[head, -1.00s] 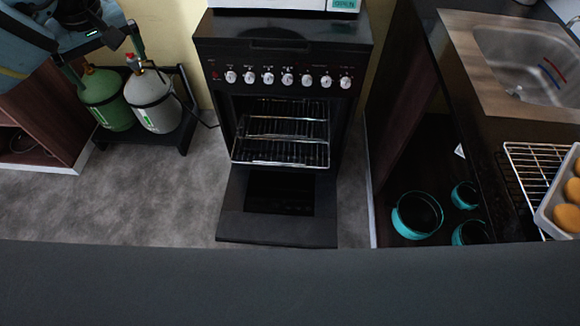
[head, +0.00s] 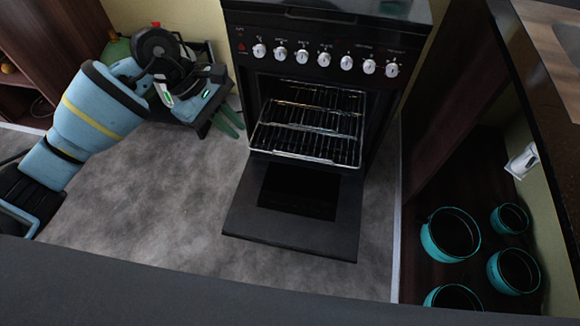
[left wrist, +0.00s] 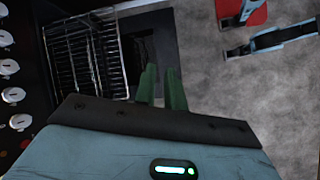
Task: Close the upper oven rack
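The black oven (head: 318,50) stands against the back wall with its door (head: 300,205) folded down flat. The upper wire rack (head: 308,132) sticks out of the oven opening, its front edge above the inner part of the door. The rack also shows at the left of the left wrist view (left wrist: 85,55). My left gripper (head: 230,121) is left of the oven front and the rack, apart from both and empty. Its green fingers (left wrist: 163,88) have a narrow gap between them in the left wrist view. My right gripper is not seen.
Gas bottles (head: 118,48) stand left of the oven, mostly hidden behind my left arm. A dark cabinet with several teal pots (head: 450,235) is at the right. A dark edge crosses the bottom front. Grey floor (head: 165,195) is clear left of the door.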

